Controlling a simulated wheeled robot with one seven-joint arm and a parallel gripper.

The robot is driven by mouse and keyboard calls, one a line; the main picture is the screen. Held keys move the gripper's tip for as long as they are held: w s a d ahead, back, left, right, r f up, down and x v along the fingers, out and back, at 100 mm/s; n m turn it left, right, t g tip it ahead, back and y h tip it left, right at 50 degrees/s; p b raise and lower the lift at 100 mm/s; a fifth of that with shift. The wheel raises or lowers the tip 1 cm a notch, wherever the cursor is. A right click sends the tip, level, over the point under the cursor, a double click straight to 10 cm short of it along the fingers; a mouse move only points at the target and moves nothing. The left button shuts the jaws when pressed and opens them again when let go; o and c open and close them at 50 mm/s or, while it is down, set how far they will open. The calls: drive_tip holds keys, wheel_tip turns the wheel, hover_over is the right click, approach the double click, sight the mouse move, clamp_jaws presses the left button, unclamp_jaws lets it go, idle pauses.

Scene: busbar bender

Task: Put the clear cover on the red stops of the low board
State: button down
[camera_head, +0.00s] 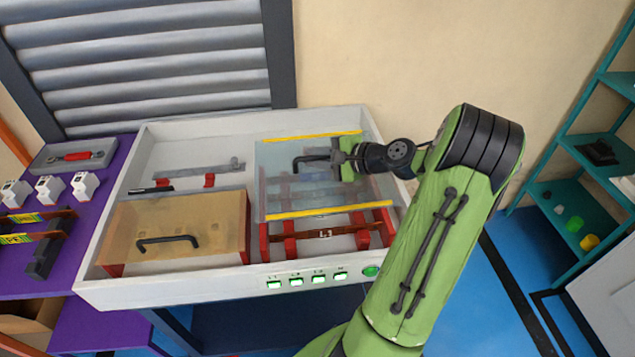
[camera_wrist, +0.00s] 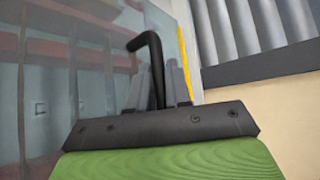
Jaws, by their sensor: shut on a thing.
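The clear cover (camera_head: 275,195) is a see-through sheet with yellow strips along its far and near edges and a black bar handle (camera_head: 312,160). My gripper (camera_head: 335,158) is shut on this handle, which also shows between the fingers in the wrist view (camera_wrist: 158,85). The cover is over the right half of the white tray; I cannot tell whether it touches anything below. Red stops (camera_head: 264,240) and a red-ended crossbar (camera_head: 325,234) show at the near right of the tray. The parts under the cover are seen only dimly through it.
A tan cover (camera_head: 180,228) with a black handle sits in the left half of the white tray (camera_head: 190,287). A grey bar on red supports (camera_head: 200,171) lies behind it. A purple bench (camera_head: 75,238) stands left, a teal shelf (camera_head: 560,190) right.

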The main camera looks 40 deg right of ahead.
wheel_tip(320, 180, down, 8)
drive_tip(key=b, duration=0.2)
drive_tip(key=shift+f+b, duration=0.2)
drive_tip(key=shift+b, duration=0.1)
drive_tip(key=shift+f, duration=0.1)
